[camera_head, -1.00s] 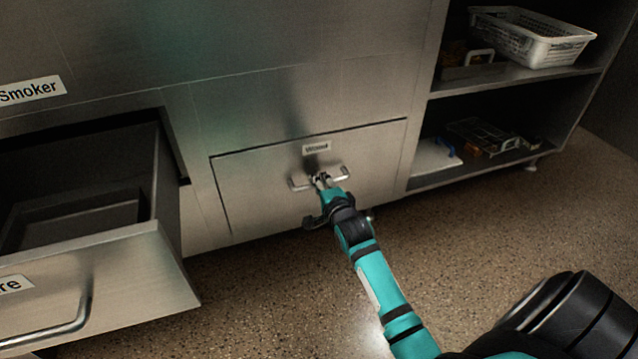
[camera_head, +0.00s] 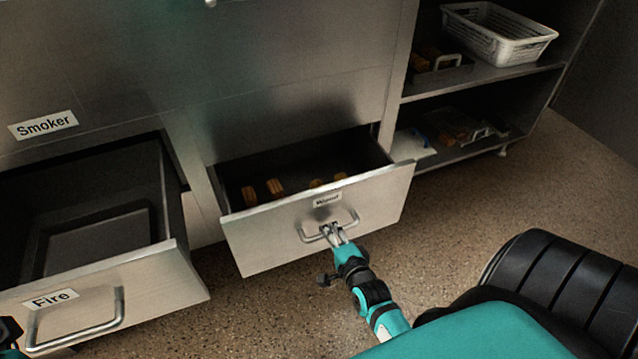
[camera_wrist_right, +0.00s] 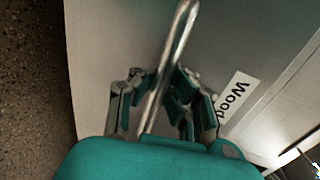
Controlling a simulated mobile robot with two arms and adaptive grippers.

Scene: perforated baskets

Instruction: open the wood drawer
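The wood drawer (camera_head: 280,244) is pulled partway out of the steel cabinet in the head view. Its label reads "Wood", and several wood pieces (camera_head: 276,187) lie inside. My right gripper (camera_head: 331,232) is at the bar handle (camera_head: 352,219) on the drawer front. In the right wrist view the handle (camera_wrist_right: 181,32) runs between the two fingers of the right gripper (camera_wrist_right: 160,84), which are closed around it. The "Wood" label (camera_wrist_right: 236,103) is beside the fingers. A dark and teal piece of my left arm shows at the lower left edge; its fingers cannot be made out.
The fire drawer (camera_head: 150,281) stands open to the left, its front jutting out. A "Smoker" label (camera_head: 43,125) is above it. Shelves (camera_head: 480,80) at the right hold a white perforated basket (camera_head: 500,38). Speckled floor (camera_head: 440,232) is clear in front of the shelves.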

